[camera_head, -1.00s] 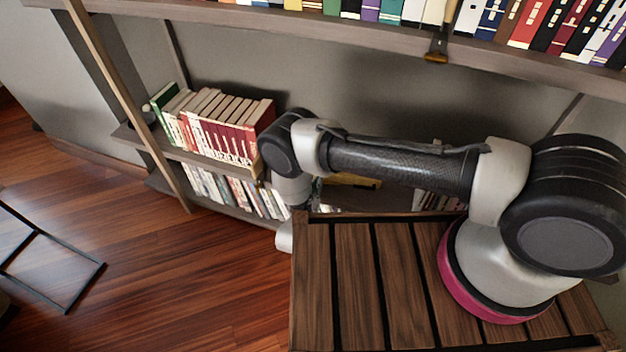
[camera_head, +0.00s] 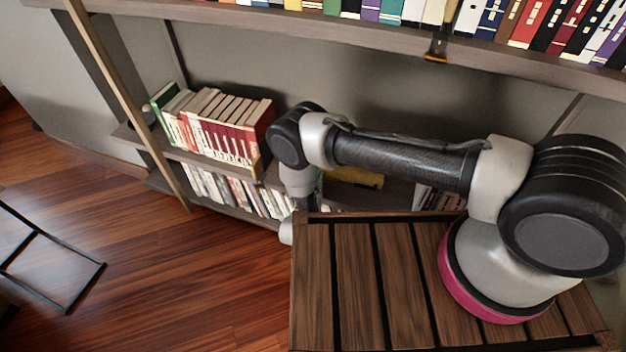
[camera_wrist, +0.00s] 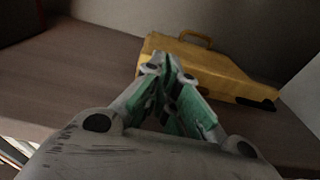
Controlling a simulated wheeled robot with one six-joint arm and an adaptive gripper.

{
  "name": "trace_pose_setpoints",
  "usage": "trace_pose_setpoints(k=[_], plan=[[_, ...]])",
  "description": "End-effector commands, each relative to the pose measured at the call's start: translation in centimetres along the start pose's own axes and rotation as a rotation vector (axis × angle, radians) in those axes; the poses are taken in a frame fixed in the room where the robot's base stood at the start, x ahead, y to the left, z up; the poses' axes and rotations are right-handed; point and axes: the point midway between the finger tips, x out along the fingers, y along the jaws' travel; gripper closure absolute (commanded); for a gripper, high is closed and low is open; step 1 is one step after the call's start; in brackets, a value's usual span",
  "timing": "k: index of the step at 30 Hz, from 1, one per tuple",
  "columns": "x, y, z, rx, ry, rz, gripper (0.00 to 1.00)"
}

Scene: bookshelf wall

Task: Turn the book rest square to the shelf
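The book rest (camera_wrist: 210,68) appears to be the yellow piece with a loop handle, lying on the brown shelf board (camera_wrist: 75,75) in the wrist view. It lies at a slant in that view, with a dark tip at its right end. In the head view it shows partly behind my arm (camera_head: 355,178). My gripper (camera_wrist: 163,66) has its green-padded fingers drawn together with nothing visible between them. The fingertips overlap the left part of the rest in the wrist view; I cannot tell whether they touch it.
A row of red and white books (camera_head: 215,122) stands left on the same shelf level. More books (camera_head: 235,190) stand on the shelf below. A pale object (camera_wrist: 303,100) stands at the right of the wrist view. The upper shelf (camera_head: 330,25) runs above my arm.

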Motion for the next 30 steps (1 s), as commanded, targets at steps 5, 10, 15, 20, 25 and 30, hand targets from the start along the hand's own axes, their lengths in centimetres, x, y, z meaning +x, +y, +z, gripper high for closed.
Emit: trace_pose_setpoints(k=[5,10,15,20,25,30], plan=[[0.1,-0.1,0.0,-0.001,0.000,-0.002,1.00],[-1.0,0.0,-0.1,-0.002,0.001,0.000,1.00],[-2.6,0.1,-0.3,-0.001,0.000,0.002,1.00],[-3.6,0.0,-0.4,-0.001,0.000,0.001,1.00],[-3.9,0.0,-0.4,0.000,0.000,0.000,1.00],[-3.9,0.0,-0.4,0.000,0.000,0.000,1.00]])
